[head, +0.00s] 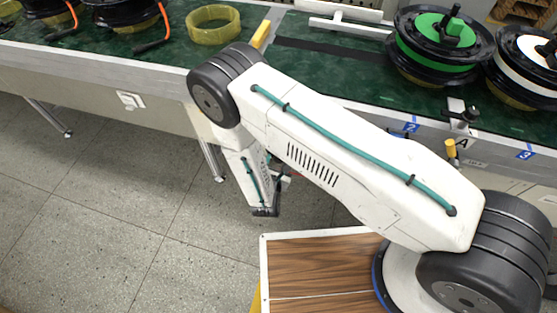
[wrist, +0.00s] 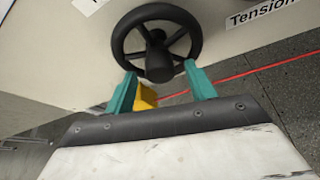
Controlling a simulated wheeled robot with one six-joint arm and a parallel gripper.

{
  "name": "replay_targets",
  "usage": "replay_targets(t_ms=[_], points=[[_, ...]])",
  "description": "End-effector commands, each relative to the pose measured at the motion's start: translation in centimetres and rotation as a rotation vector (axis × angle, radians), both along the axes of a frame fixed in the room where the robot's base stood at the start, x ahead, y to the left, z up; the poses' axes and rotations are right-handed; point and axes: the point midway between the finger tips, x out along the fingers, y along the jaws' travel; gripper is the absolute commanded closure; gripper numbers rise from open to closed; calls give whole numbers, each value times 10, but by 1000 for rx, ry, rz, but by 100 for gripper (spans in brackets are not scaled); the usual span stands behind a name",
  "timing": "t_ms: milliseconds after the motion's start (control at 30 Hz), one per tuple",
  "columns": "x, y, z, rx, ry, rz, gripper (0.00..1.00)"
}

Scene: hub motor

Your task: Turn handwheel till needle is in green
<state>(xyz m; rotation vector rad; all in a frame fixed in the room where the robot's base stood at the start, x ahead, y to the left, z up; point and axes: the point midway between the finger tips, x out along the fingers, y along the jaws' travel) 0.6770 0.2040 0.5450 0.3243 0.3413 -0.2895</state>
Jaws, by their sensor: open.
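The black handwheel (wrist: 127,22) is in the upper middle of the wrist view, mounted on a pale panel, with spokes and a dark central hub. My gripper (wrist: 160,69) has two teal fingers spread apart, one at each side of the wheel's lower part. Nothing is held between them, and I cannot tell whether a fingertip touches the rim. In the head view my arm reaches down in front of the bench, and the wheel and fingertips cannot be made out there. No gauge, needle or green zone is visible in either view.
A cut-off "Tension" label (wrist: 262,12) is right of the wheel. A red line (wrist: 235,77) crosses the right side of the wrist view. The green-topped bench (head: 310,62) carries a yellow ring (head: 214,25) and several spools, including a green one (head: 440,35). Floor is open at left.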

Motion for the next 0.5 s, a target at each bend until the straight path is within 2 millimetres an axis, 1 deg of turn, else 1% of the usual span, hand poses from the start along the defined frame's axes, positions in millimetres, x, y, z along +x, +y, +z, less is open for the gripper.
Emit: replay_targets(t_ms=[33, 100, 200, 467, 500], points=[[6, -2, -3, 0, 0, -2, 45], [11, -4, -5, -1, 0, -2, 45], [16, -4, -7, 0, 0, -1, 45], [17, -5, -7, -1, -1, -1, 45], [17, -5, -7, -1, -1, -1, 56]])
